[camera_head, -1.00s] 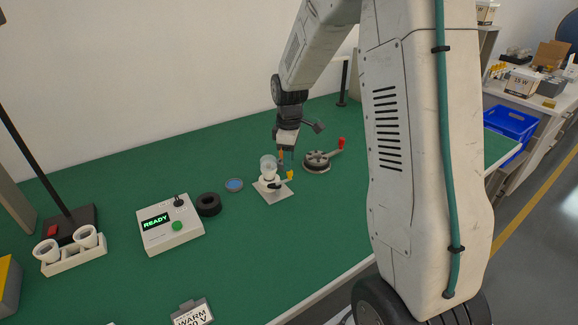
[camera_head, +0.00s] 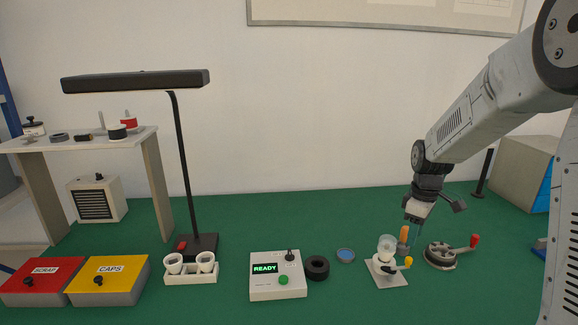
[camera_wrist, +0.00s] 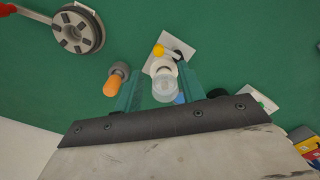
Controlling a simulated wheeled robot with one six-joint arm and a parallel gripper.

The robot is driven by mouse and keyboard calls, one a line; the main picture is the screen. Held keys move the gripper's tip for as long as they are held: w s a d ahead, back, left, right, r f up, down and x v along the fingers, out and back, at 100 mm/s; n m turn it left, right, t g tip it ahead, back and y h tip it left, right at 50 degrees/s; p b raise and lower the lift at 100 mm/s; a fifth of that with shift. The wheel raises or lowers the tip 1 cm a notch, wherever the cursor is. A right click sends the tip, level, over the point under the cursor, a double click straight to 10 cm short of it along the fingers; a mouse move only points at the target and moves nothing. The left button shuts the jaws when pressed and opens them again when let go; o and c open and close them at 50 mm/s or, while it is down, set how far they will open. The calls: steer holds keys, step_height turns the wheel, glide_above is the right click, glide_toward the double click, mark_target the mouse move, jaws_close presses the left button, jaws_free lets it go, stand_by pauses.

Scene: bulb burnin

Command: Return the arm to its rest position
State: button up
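My gripper (camera_head: 414,228) points down over the right part of the green bench, beside and behind a clear bulb (camera_head: 387,244). The bulb stands upright in a white socket fixture (camera_head: 388,271) with a yellow-tipped lever. In the wrist view the two teal fingers (camera_wrist: 160,92) stand apart, and the bulb (camera_wrist: 165,86) and fixture (camera_wrist: 177,50) show below and between them. I see nothing gripped. My arm reaches in from the right in the head view.
An orange-handled item (camera_head: 403,236) stands close by the gripper. A round device with a red-knobbed crank (camera_head: 440,256) is to its right. A READY box (camera_head: 277,277), black ring (camera_head: 317,267), blue disc (camera_head: 346,255), two-cup holder (camera_head: 191,276), lamp (camera_head: 180,160) and SCRAP (camera_head: 42,282) and CAPS (camera_head: 107,280) bins lie left.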

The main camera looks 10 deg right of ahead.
steer(key=s+a+r+m, duration=0.2)
steer(key=s+a+r, duration=0.2)
steer(key=s, duration=0.6)
steer(key=s+a+r+m+t, duration=0.1)
steer(key=s+a+r+m, duration=0.2)
steer(key=s, duration=0.7)
steer(key=s+a+r+m, duration=0.3)
steer(key=s+a+r, duration=0.2)
steer(key=s, duration=0.6)
steer(key=shift+a+r, duration=0.35)
steer(key=shift+a, duration=0.2)
